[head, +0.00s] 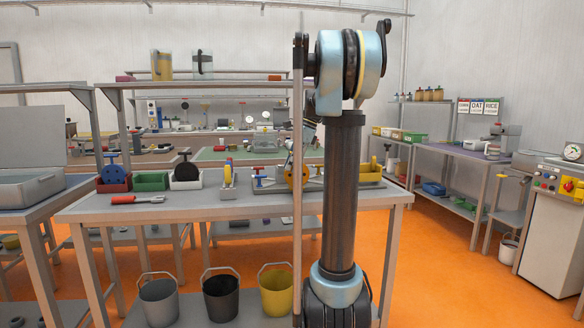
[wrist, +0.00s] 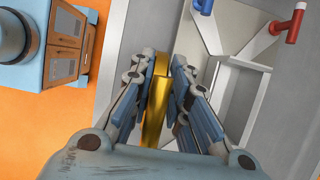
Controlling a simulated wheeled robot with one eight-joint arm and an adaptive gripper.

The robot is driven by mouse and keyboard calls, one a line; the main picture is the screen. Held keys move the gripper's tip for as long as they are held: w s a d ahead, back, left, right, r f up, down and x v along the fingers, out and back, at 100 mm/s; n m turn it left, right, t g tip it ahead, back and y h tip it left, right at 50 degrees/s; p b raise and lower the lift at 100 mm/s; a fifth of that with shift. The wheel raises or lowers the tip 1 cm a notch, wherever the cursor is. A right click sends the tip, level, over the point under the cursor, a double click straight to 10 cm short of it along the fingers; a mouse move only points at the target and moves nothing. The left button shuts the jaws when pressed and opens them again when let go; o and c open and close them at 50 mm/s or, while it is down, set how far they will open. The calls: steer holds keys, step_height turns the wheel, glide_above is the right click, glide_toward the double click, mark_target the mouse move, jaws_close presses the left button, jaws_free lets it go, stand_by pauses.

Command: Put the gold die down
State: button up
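The gold die (wrist: 157,105) is a round gold disc, seen edge-on in the wrist view. My gripper (wrist: 159,68) is shut on it, with a finger on each side. In the head view the gold die (head: 290,177) shows beside my arm above the workbench, partly hidden. The gripper's fingers are mostly hidden behind my arm there. In the wrist view a grey metal fixture with a blue handle (wrist: 203,6) and a red handle (wrist: 291,24) is to the right of the die. Whether the die touches the surface below cannot be told.
On the workbench (head: 215,205) stand a red bin (head: 114,185), a green bin (head: 151,181) and a yellow bin (head: 370,174). Dark and blue discs stand in bins on the left. A red-handled tool (head: 137,200) lies at the front left. The front middle of the bench is clear.

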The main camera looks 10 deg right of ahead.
steer(key=shift+o, duration=0.8)
steer(key=shift+r, duration=0.1)
steer(key=v, duration=1.2)
steer(key=s+a+f+n+t+h, duration=0.2)
steer(key=s+a+f+n+h, duration=0.2)
steer(key=s+f+n, duration=1.4)
steer(key=s+f, duration=1.7)
steer(key=f, duration=0.2)
steer(key=shift+a+f, duration=0.2)
steer(key=shift+a, duration=0.05)
